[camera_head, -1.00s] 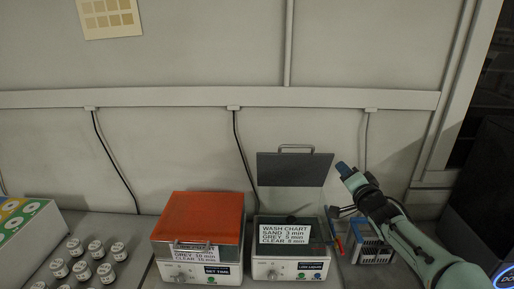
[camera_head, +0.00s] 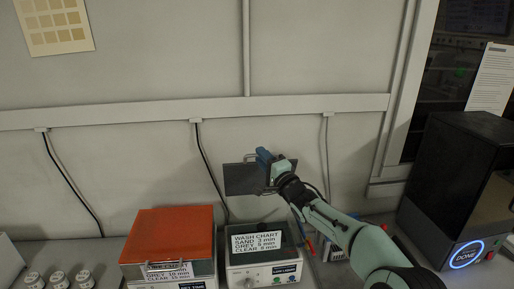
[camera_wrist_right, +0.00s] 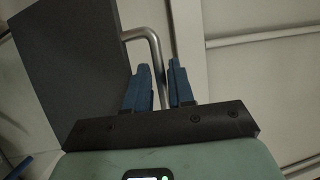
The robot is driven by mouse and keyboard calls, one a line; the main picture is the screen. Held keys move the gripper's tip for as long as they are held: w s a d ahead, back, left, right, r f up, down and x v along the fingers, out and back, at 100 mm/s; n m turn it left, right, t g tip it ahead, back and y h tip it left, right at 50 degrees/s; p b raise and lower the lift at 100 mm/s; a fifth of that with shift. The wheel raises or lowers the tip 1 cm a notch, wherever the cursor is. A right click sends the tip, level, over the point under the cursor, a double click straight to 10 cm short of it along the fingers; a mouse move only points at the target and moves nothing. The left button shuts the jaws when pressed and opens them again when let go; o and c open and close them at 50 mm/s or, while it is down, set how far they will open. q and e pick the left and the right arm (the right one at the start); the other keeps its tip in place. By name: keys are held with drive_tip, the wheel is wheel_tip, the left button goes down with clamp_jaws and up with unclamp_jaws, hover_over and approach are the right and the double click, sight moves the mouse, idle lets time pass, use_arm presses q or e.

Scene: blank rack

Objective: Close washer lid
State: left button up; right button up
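The washer (camera_head: 262,272) is a white box with dials and a "WASH CHART" label on its front. Its dark grey lid (camera_head: 242,180) stands upright at the back, open. My right gripper (camera_head: 264,157) is at the lid's top right edge. In the right wrist view, its blue fingers (camera_wrist_right: 160,85) stand either side of the bent metal handle (camera_wrist_right: 155,58), with slight gaps around the bar. The lid (camera_wrist_right: 75,70) fills the left of that view. My right arm hides the lid's right edge in the head view. My left gripper is not in view.
A box with an orange lid (camera_head: 172,235) stands just left of the washer. Several small jars (camera_head: 58,279) are at the lower left. A black machine showing "DONE" (camera_head: 455,190) stands at the right. The wall is close behind the lid.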

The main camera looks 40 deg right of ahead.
drive_tip(key=shift+w+d+r+p, duration=0.15)
drive_tip(key=shift+w+p, duration=0.1)
drive_tip(key=shift+w, duration=0.65)
drive_tip(key=shift+w+a+r+p, duration=0.1)
drive_tip(key=shift+w+r+p, duration=0.1)
drive_tip(key=shift+w, duration=0.65)
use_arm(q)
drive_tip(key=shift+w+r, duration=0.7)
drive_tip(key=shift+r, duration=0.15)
use_arm(e)
drive_tip(key=shift+s, duration=0.1)
